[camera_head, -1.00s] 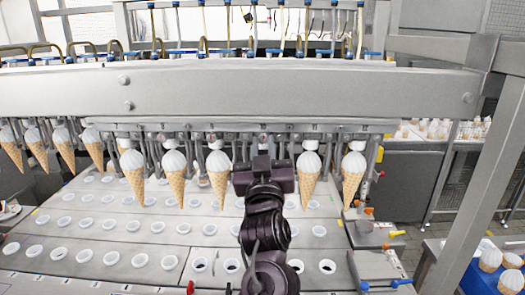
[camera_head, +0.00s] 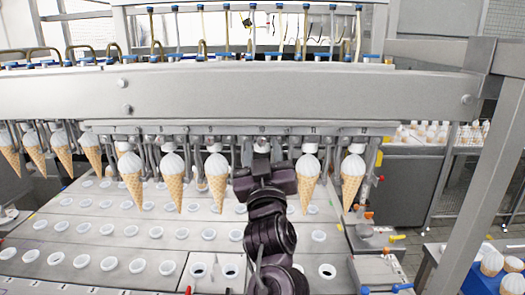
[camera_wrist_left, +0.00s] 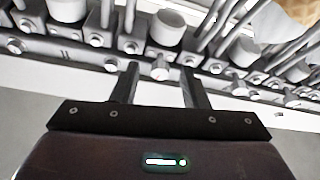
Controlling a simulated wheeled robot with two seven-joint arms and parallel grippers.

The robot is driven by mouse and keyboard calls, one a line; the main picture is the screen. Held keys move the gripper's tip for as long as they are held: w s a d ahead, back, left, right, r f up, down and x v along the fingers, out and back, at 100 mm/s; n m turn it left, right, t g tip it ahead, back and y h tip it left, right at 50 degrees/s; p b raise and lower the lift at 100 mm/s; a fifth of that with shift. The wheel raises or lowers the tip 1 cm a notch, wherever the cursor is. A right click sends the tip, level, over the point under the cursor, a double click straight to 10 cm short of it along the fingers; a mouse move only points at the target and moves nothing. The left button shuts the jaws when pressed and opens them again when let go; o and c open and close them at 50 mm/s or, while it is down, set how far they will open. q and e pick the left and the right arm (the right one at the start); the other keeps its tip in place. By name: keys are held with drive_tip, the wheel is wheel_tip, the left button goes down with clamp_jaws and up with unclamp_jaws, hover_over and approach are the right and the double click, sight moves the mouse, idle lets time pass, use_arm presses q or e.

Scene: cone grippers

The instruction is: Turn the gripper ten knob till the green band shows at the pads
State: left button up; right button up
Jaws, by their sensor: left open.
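My left gripper (camera_head: 264,158) is in front of the row of cone grippers below the machine's long beam, in the gap between two hanging cones. Its fingertips are hidden in the head view. In the left wrist view its two fingers (camera_wrist_left: 160,76) are open. My right gripper is not in view.
Several wafer cones with white tops (camera_head: 218,180) hang on both sides of my left arm. Rows of white cups (camera_head: 139,266) sit in the conveyor plates below. Pale cylinders (camera_wrist_left: 166,29) and slanted rods stand close beyond the fingers. A steel post (camera_head: 470,190) stands at right.

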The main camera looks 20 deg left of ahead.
use_arm(q)
drive_tip(key=b+v, duration=0.1)
drive_tip(key=v, duration=0.6)
drive_tip(key=shift+s, duration=0.3)
drive_tip(key=shift+d+f, duration=0.1)
